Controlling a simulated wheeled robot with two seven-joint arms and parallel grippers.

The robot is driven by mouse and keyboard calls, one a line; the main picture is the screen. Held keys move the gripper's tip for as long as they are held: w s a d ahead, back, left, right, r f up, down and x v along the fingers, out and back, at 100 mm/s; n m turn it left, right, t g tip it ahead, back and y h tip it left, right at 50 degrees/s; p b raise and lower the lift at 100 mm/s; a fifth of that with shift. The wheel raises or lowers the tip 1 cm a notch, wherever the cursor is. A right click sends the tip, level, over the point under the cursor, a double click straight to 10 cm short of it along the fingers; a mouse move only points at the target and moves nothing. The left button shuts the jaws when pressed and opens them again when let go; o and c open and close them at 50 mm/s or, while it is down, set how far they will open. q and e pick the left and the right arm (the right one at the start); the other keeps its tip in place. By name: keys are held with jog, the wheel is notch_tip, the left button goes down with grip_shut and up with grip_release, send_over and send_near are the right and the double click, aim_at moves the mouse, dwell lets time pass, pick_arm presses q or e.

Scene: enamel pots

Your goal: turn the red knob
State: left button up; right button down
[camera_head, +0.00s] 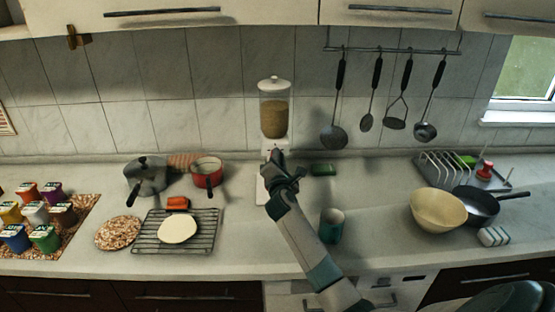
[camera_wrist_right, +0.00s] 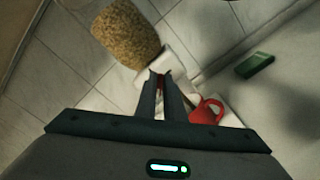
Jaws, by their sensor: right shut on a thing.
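A dispenser (camera_head: 274,118) with a clear jar of tan grains and a white lid stands against the tiled wall. Its grain jar (camera_wrist_right: 126,34) fills the upper left of the right wrist view. My right gripper (camera_head: 276,164) is in front of the dispenser, just below the jar. In the right wrist view its fingers (camera_wrist_right: 160,76) are close together, shut on the red knob, of which only a little red (camera_wrist_right: 160,108) shows between them. The knob is hidden behind the gripper in the head view. My left gripper is not in view.
A red mug-like thing (camera_wrist_right: 207,110) is beside the fingers on the white base. A green block (camera_head: 323,169) lies right of the dispenser, and a teal cup (camera_head: 331,226) stands by my right forearm. Pots (camera_head: 147,176) and a cooling rack (camera_head: 150,243) are left; a cream bowl (camera_head: 438,212) is right.

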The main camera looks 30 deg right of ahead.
jog(key=shift+d+f+m+b, duration=0.15)
jog(key=shift+m+b, duration=0.3)
jog(key=shift+m, duration=0.85)
jog(key=shift+a+f+m+b, duration=0.15)
jog(key=shift+m+b, duration=0.25)
jog(key=shift+m, duration=0.9)
jog(key=shift+d+f+m+b, duration=0.15)
jog(key=shift+m+b, duration=0.3)
jog(key=shift+m, duration=0.85)
jog(key=c, duration=1.9)
grip_release()
jog(key=shift+s, duration=0.1)
jog(key=shift+o, duration=0.2)
jog(key=shift+s, duration=0.1)
jog(key=b+v, duration=0.3)
jog(key=v, duration=1.4)
jog(key=shift+b, duration=0.4)
